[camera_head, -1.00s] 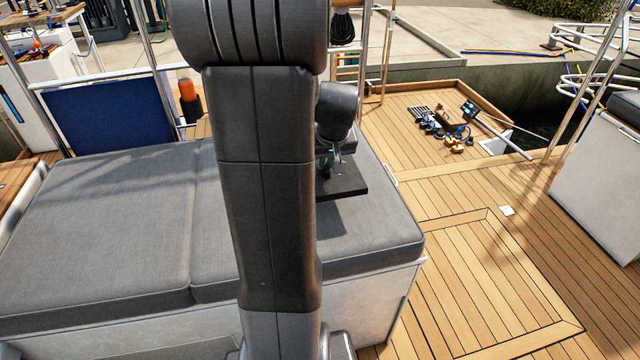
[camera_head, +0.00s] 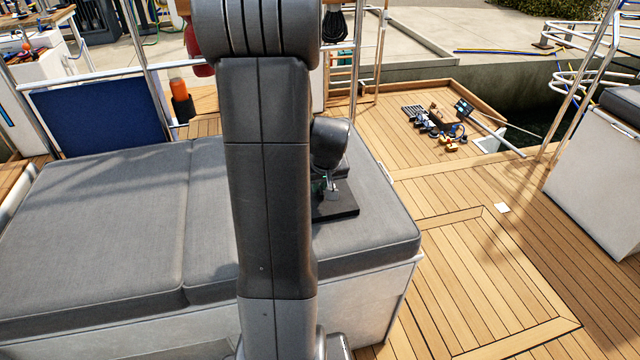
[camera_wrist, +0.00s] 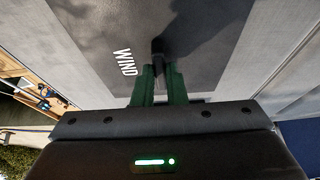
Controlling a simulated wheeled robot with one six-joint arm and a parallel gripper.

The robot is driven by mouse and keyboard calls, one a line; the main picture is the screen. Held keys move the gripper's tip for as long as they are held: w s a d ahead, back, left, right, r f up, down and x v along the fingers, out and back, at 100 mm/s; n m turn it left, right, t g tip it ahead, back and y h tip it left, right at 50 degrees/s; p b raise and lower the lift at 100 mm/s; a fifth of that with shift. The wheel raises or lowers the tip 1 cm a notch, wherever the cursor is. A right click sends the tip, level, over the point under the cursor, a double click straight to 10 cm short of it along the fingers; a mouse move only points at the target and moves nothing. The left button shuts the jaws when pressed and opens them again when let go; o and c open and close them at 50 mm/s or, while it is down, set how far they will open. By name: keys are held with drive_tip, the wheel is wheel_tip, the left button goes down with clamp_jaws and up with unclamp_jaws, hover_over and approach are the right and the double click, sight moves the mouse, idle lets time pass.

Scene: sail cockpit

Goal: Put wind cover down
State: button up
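The wind cover is a flat dark plate (camera_head: 340,207) over the right end of the grey cushion. In the wrist view it is a dark panel (camera_wrist: 100,40) with white "WIND" lettering and a small black knob near its middle. My gripper (camera_wrist: 159,70) has green fingers that close on the knob from both sides. In the head view my gripper (camera_head: 325,186) is just above the plate, partly hidden behind my arm. The plate looks level and very close to the cushion; I cannot tell whether it touches.
The grey cushioned bench (camera_head: 100,225) has wide clear room left of my arm. A blue panel (camera_head: 100,115) and an orange-topped item (camera_head: 179,90) stand behind it. Several small parts (camera_head: 437,125) lie on the wooden deck at the back right.

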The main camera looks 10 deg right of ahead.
drive_tip(key=o, duration=0.4)
drive_tip(key=shift+r+p, duration=0.3)
drive_tip(key=shift+p, duration=0.05)
drive_tip(key=p+v, duration=0.1)
drive_tip(key=v, duration=1)
drive_tip(key=shift+s+r, duration=0.2)
drive_tip(key=shift+r, duration=0.15)
